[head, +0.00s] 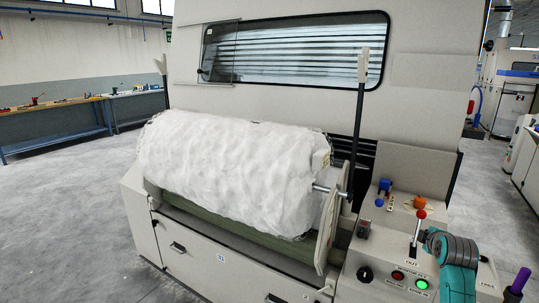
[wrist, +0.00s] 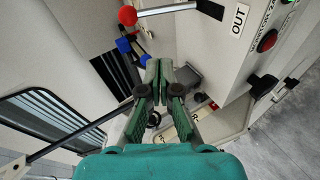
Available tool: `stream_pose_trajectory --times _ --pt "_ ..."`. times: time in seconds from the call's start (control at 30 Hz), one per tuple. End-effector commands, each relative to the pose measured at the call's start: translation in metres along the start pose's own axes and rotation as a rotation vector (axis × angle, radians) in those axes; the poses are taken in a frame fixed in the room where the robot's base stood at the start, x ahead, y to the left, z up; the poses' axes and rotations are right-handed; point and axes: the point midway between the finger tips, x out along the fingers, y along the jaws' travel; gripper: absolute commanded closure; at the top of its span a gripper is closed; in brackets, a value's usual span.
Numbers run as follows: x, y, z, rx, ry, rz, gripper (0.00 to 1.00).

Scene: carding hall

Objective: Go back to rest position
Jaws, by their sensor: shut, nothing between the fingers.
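My gripper (wrist: 160,85) shows in the wrist view with its green fingers close together and nothing held between them. It hangs over the control end of the carding machine. In the head view my teal and grey arm is at the lower right, beside the control panel (head: 385,285); the fingertips cannot be made out there. A lever with a red ball knob (head: 421,214) stands on the panel near my arm. The knob also shows at the top of the wrist view (wrist: 127,15), apart from the fingers, near an "OUT" label (wrist: 238,18).
A large white fibre roll (head: 235,170) lies on the machine front. A green-lit button (head: 422,284), a red button (head: 397,275) and a black knob (head: 365,274) sit on the panel. A purple handle (head: 520,280) is right of my arm. Open floor (head: 60,215) lies left.

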Motion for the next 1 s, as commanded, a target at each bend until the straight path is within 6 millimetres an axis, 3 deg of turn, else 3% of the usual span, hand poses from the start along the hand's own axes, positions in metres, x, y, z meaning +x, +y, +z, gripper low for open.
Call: stream_pose_trajectory --times 0.03,0.1,0.27,0.47,0.7,1.0 --pt "0.000 -0.030 -0.004 0.024 0.008 -0.005 1.00" --pt "-0.003 -0.063 -0.008 0.065 0.019 -0.001 1.00" --pt "-0.016 -0.135 -0.018 0.157 0.045 0.008 1.00" --pt "-0.046 -0.219 -0.026 0.270 0.080 0.014 1.00" --pt "-0.099 -0.307 -0.031 0.405 0.122 0.014 1.00" --pt "-0.185 -0.394 -0.030 0.573 0.179 0.004 1.00"
